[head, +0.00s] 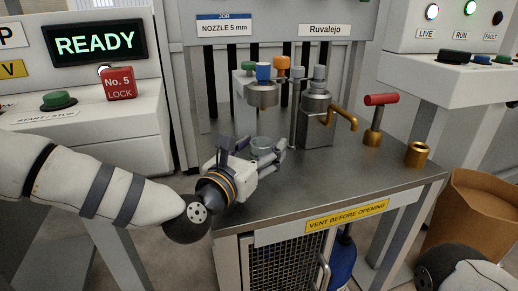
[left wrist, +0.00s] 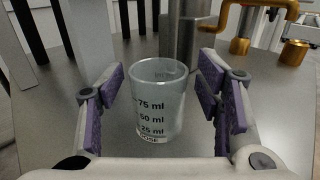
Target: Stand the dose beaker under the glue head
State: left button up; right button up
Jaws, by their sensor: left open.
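The dose beaker (head: 262,146) is a clear glass cup upright on the grey metal table. In the left wrist view the beaker (left wrist: 158,100) shows 75, 50 and 25 ml marks and a DOSE label. My left gripper (head: 254,155) is open, with a finger on each side of the beaker and visible gaps in the wrist view. A metal cylindrical head with a blue cap (head: 262,94), which looks like the glue head, hangs above the beaker in the head view. I cannot tell whether the beaker is exactly under it. My right gripper is out of view.
A grey cylinder with a brass spout (head: 318,120) stands right of the beaker. A red-handled lever (head: 373,120) and brass cup (head: 417,153) stand farther right. The table's front edge carries a yellow VENT BEFORE OPENING label (head: 346,216). The table's right front is clear.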

pick_arm(q)
jog(key=v, duration=1.2)
jog(key=shift+r, duration=0.1)
